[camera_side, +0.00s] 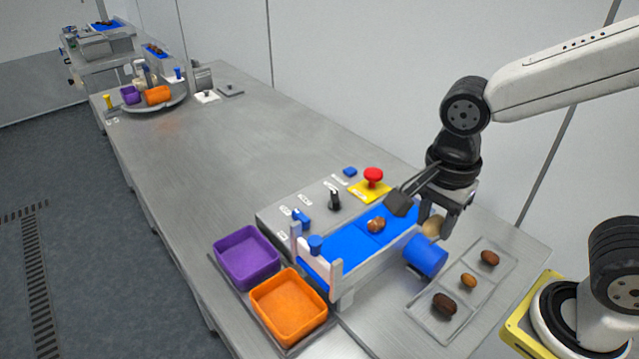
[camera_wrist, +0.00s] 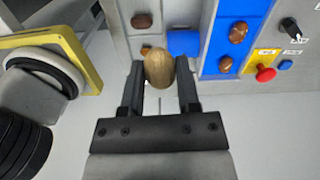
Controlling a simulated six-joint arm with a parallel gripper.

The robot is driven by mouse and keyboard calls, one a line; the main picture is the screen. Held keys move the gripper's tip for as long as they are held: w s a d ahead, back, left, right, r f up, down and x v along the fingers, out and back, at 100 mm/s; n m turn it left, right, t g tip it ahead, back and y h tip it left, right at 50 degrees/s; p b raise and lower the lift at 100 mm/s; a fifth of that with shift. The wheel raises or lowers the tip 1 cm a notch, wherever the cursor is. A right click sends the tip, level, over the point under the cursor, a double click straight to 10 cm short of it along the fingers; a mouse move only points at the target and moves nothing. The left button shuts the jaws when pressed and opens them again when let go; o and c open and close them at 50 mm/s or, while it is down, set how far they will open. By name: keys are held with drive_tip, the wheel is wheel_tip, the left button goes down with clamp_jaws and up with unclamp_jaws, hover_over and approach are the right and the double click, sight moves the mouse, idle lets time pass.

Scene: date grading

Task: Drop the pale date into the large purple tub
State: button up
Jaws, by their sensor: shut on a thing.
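The pale date (camera_side: 432,227) is tan and oval. My gripper (camera_side: 437,222) is shut on it and holds it just above the near right end of the blue belt, beside the blue roller (camera_side: 427,257). In the wrist view the pale date (camera_wrist: 158,67) sits between the two fingers of my gripper (camera_wrist: 161,80). The large purple tub (camera_side: 247,257) stands at the far left end of the belt unit, open and with nothing seen inside. It is well to the left of my gripper and does not show in the wrist view.
An orange tub (camera_side: 289,306) stands beside the purple one. Brown dates (camera_side: 376,225) lie on the blue belt (camera_side: 352,245), whose left end has a pale gate (camera_side: 318,259). A red button (camera_side: 373,175) and a black knob (camera_side: 335,199) rise behind. A clear tray (camera_side: 420,311) holds three dates.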

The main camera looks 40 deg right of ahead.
drive_tip(key=shift+w, duration=0.15)
drive_tip(key=shift+w+a+r, duration=0.1)
drive_tip(key=shift+w+a, duration=0.15)
drive_tip(key=shift+w, duration=0.2)
drive_tip(key=w+a, duration=0.4)
drive_tip(key=w, duration=0.4)
hover_over(255, 259)
wheel_tip(255, 259, down, 11)
drive_tip(key=shift+f, duration=0.25)
drive_tip(key=shift+f, duration=2.85)
